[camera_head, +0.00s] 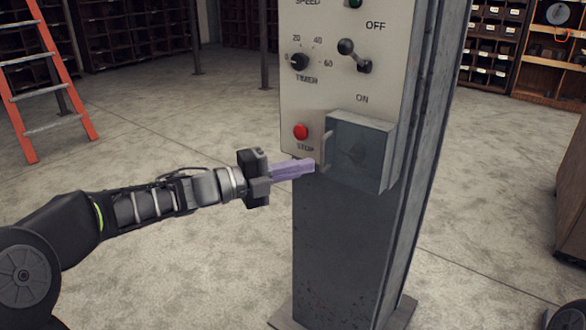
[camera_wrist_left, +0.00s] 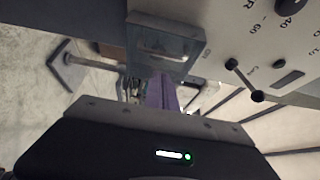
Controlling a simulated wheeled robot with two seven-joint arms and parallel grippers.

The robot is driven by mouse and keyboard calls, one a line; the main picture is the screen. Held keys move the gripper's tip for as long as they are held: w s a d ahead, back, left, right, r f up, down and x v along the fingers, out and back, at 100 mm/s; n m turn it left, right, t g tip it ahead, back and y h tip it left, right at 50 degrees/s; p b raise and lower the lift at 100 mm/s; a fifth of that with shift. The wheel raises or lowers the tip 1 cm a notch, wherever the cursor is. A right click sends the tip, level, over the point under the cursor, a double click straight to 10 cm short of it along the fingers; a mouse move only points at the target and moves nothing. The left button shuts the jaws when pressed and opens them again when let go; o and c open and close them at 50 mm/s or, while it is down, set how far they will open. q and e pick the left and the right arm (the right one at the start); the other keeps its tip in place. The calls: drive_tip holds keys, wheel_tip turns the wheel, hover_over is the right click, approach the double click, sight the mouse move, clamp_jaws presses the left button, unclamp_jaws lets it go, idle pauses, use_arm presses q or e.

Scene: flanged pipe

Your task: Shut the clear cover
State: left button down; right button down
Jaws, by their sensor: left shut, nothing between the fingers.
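The cover (camera_wrist_left: 192,47) also shows in the left wrist view, ahead of the fingers. My left gripper (camera_head: 307,167) is shut and empty, its purple fingertips close to the cover's lower left, near the handle. Contact cannot be told. My right gripper is not in view.
The panel carries a red stop button (camera_head: 301,131), a timer knob (camera_head: 299,61) and a toggle lever (camera_head: 346,47). It is mounted on a steel post (camera_head: 335,250). An orange ladder (camera_head: 45,70) and shelves (camera_head: 135,35) stand behind.

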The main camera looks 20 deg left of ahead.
use_arm(q)
drive_tip(key=v, duration=1)
drive_tip(key=shift+w+a, duration=0.3)
drive_tip(key=shift+a, duration=0.05)
